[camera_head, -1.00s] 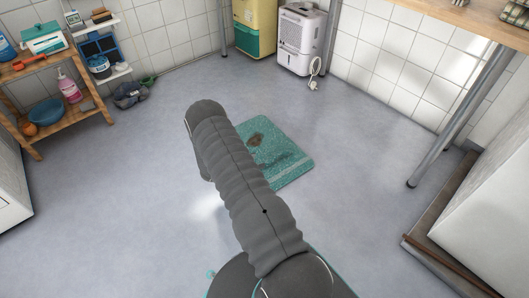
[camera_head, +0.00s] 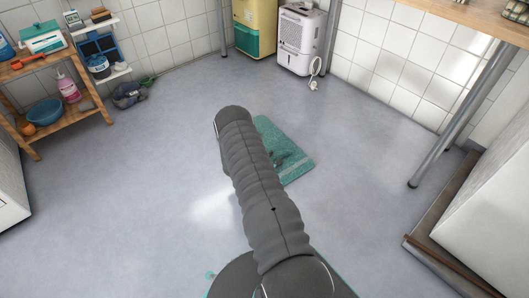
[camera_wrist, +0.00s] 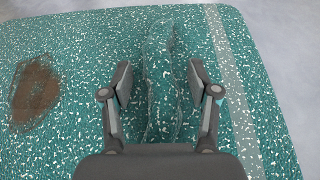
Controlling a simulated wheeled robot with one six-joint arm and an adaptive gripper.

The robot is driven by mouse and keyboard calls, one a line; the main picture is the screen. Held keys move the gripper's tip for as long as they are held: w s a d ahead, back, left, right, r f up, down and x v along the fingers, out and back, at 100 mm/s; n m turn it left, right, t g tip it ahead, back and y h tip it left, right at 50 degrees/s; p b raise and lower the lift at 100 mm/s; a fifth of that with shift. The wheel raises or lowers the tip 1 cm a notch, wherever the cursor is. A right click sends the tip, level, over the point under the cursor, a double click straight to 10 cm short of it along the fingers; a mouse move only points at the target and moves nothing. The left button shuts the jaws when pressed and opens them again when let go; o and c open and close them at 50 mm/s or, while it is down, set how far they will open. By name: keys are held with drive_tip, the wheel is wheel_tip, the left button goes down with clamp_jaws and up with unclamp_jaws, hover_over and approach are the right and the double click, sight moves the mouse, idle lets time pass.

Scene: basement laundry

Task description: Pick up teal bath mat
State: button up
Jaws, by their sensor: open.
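The teal bath mat (camera_head: 289,150) lies on the grey floor, partly hidden behind my arm in the head view. In the wrist view the mat (camera_wrist: 75,140) fills most of the picture, with white flecks, a brown stain (camera_wrist: 34,92) at left and a pale stripe (camera_wrist: 232,90) at right. A raised fold (camera_wrist: 162,85) runs along the mat between my fingers. My gripper (camera_wrist: 160,85) is open above the mat, with one finger on each side of the fold. I cannot tell whether the fingertips touch the mat.
A wooden shelf (camera_head: 62,125) with a blue bowl and bottles stands at left. A white dehumidifier (camera_head: 300,38) and a yellow-and-green cabinet (camera_head: 254,28) stand at the back. A metal table leg (camera_head: 462,115) is at right. The floor around the mat is clear.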

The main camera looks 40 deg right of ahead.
clamp_jaws()
drive_tip(key=shift+r, duration=0.1)
